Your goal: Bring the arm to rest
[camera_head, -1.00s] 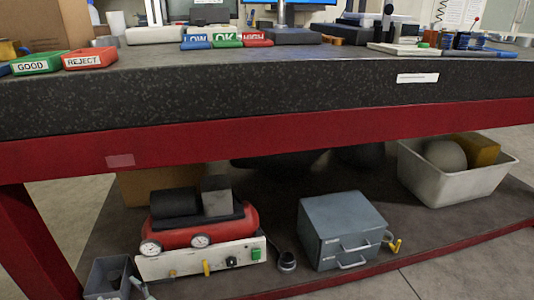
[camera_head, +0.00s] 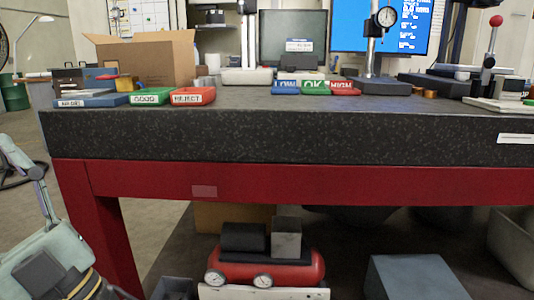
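My gripper cannot be made out in the head view. A pale grey-green jointed structure with dark blocks and yellow bands shows at the lower left edge; I cannot tell whether it is part of my arm. The dark granite table (camera_head: 270,137) on its red frame (camera_head: 300,185) fills the middle of the view. No object is seen in a grip.
Green and red trays (camera_head: 193,96) sit at the table's left. LOW, OK and HIGH bins (camera_head: 315,88) stand behind its middle, beside a dial gauge stand (camera_head: 385,17). A cardboard box (camera_head: 145,58) stands back left. A red compressor (camera_head: 265,268) lies below.

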